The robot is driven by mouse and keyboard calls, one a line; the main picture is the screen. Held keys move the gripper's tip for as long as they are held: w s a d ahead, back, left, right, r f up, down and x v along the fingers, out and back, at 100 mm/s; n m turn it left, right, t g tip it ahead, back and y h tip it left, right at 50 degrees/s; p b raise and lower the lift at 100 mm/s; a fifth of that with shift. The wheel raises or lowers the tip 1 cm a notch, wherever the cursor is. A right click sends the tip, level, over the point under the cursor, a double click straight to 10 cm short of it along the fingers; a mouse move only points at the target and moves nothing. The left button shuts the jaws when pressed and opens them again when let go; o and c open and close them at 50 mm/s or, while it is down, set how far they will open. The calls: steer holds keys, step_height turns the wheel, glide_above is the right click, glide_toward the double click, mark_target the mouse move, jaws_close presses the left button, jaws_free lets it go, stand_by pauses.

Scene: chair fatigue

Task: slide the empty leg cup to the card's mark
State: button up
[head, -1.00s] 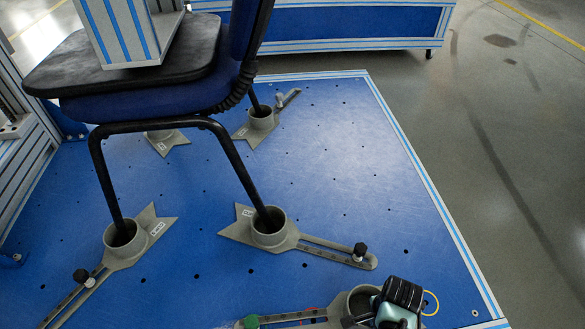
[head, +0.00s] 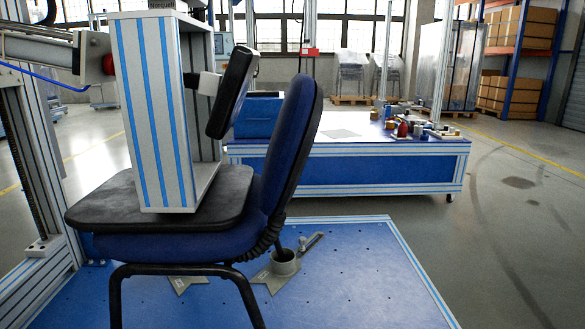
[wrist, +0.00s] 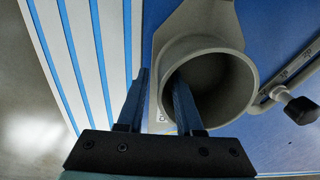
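The empty leg cup (wrist: 228,85) is a grey round cup, open toward the camera, in the wrist view. My gripper (wrist: 162,73) has its two dark fingers apart, astride the cup's near-left wall. One finger is outside the cup and the other is in its mouth. I cannot tell whether either finger touches the wall. A slotted grey arm with scale marks (wrist: 292,75) and a black knob (wrist: 300,110) lies right of the cup. I cannot make out the card or its mark. The head view shows neither my gripper nor this cup.
A blue office chair (head: 297,135) bears a striped box frame (head: 155,110) on its seat. Another leg cup (head: 285,262) holds a rear chair leg on the blue platform (head: 370,270). A workbench (head: 350,165) stands behind. Striped platform edging (wrist: 75,50) lies left of my gripper.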

steer(key=shift+r+p, duration=3.1)
steer(key=shift+p, duration=0.15)
steer(key=shift+f, duration=0.1)
